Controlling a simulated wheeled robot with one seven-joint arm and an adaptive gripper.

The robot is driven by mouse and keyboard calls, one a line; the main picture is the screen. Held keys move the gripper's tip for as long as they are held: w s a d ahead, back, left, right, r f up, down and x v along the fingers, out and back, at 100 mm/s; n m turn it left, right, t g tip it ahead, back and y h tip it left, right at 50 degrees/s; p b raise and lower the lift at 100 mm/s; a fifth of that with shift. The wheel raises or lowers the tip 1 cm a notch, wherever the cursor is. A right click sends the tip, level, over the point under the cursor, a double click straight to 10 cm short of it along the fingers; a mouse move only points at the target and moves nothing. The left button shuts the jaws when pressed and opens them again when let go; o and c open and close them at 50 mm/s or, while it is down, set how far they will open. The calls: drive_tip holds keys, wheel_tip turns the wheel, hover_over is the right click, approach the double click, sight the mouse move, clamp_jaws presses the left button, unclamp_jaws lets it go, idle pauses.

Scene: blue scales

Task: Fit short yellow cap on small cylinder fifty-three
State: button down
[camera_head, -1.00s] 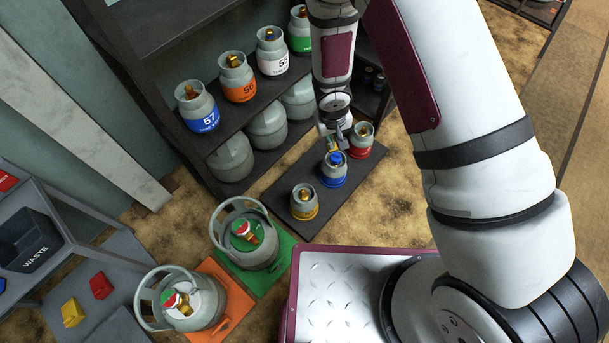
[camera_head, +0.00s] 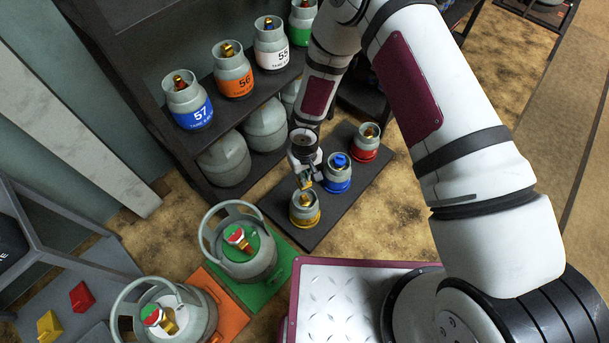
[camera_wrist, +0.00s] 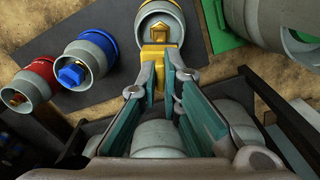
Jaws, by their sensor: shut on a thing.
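My gripper (camera_head: 306,182) is shut on the short yellow cap (camera_wrist: 154,58). It holds the cap close to the small cylinder with the yellow band (camera_head: 304,210), at the near end of the dark mat. In the wrist view the cap sits between the fingertips (camera_wrist: 155,68), and this cylinder (camera_wrist: 160,14) shows just beyond it with a bare brass valve on top. The cap appears slightly off the valve; I cannot tell whether they touch. The number on this cylinder is not readable. In the head view the cap is small and partly hidden by the fingers.
On the same mat (camera_head: 279,207) stand a blue-banded cylinder (camera_head: 338,178) with a blue cap on it and a red-banded cylinder (camera_head: 367,143) with a bare valve. Large cylinders stand on green (camera_head: 276,284) and orange mats. A shelf of numbered cylinders stands behind my gripper.

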drive_tip(key=shift+s+f+b, duration=0.1)
drive_tip(key=shift+b, duration=0.3)
drive_tip(key=b, duration=0.8)
hover_over(305, 197)
wheel_tip(305, 197, down, 8)
drive_tip(key=shift+r, duration=0.1)
drive_tip(key=shift+f+b, duration=1.85)
drive_tip(key=shift+b, duration=0.05)
idle(1.4)
drive_tip(key=c, duration=1.7)
unclamp_jaws()
drive_tip(key=shift+r, duration=0.1)
wheel_tip(305, 197, up, 12)
